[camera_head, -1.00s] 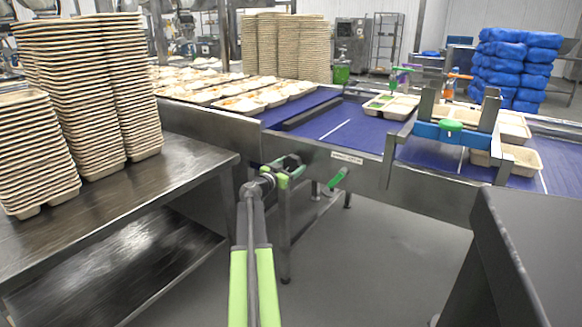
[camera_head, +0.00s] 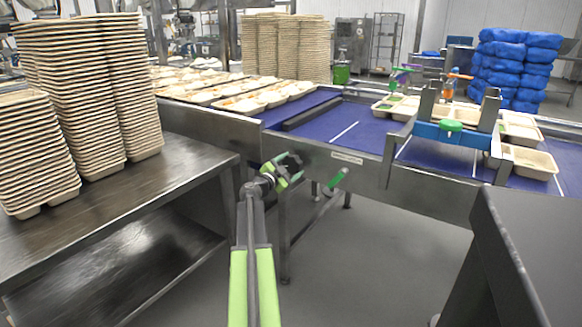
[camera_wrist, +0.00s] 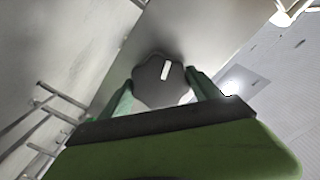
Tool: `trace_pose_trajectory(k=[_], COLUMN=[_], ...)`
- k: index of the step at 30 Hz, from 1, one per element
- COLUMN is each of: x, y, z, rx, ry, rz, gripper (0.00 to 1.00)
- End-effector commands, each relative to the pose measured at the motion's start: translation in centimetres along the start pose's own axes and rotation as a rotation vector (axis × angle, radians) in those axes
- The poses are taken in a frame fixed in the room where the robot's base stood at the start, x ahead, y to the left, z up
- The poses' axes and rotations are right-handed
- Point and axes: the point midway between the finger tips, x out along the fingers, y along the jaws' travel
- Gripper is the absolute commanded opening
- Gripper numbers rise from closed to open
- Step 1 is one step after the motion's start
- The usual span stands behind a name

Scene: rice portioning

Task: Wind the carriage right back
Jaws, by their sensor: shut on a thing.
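A dark lobed knob (camera_wrist: 158,82) with a white mark sits against a metal face in the wrist view. My gripper (camera_wrist: 158,88) has its green fingers on either side of the knob and is shut on it. In the head view my gripper (camera_head: 284,170) is at the front side of the conveyor, tilted, and hides most of the knob. A bridge-like frame with a blue crossbar (camera_head: 428,131) and a green piece spans the blue belt (camera_head: 355,130) at the right; I take it for the carriage, though its link to the knob is not visible.
Beige trays (camera_head: 535,163) ride on the belt near the frame. A green handle (camera_head: 337,179) is just right of my gripper. A steel table (camera_head: 185,165) with tall tray stacks (camera_head: 130,90) is at the left. A dark surface (camera_head: 530,250) stands at the front right.

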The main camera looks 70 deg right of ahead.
Motion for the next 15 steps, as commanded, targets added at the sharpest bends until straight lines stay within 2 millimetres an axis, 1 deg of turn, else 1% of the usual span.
trace_pose_trajectory(k=[7,12,15], x=[0.07,0.07,0.07], y=[0.01,0.01,0.01], z=[-0.02,-0.02,-0.02], rx=[0.023,0.238,0.285], ry=[0.001,0.000,0.000], rz=[0.000,0.000,0.000], gripper=[0.37,0.37,0.37])
